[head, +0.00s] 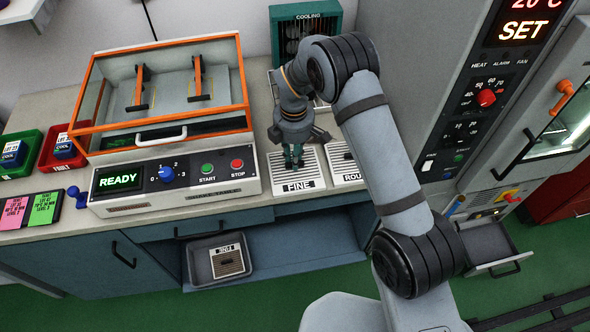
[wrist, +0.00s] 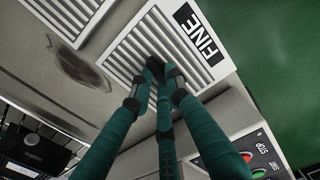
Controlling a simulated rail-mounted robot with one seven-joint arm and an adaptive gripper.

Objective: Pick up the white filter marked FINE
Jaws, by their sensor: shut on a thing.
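The white filter marked FINE (head: 310,168) is a flat slatted panel on the bench, right of the READY machine. Its black FINE label is on the front edge. My gripper (head: 293,164) points down over its middle. In the wrist view the filter (wrist: 209,72) fills the upper middle, and the green fingers of my gripper (wrist: 160,78) close together at its centre. They are shut on a part of it there, which the fingertips hide. The filter looks flat, at bench level; I cannot tell whether it is lifted clear.
A second slatted panel, its label starting ROU (head: 346,176), lies close on the right, partly behind my arm. The orange-framed machine (head: 170,195) stands left; a green COOLING unit (head: 335,18) stands behind.

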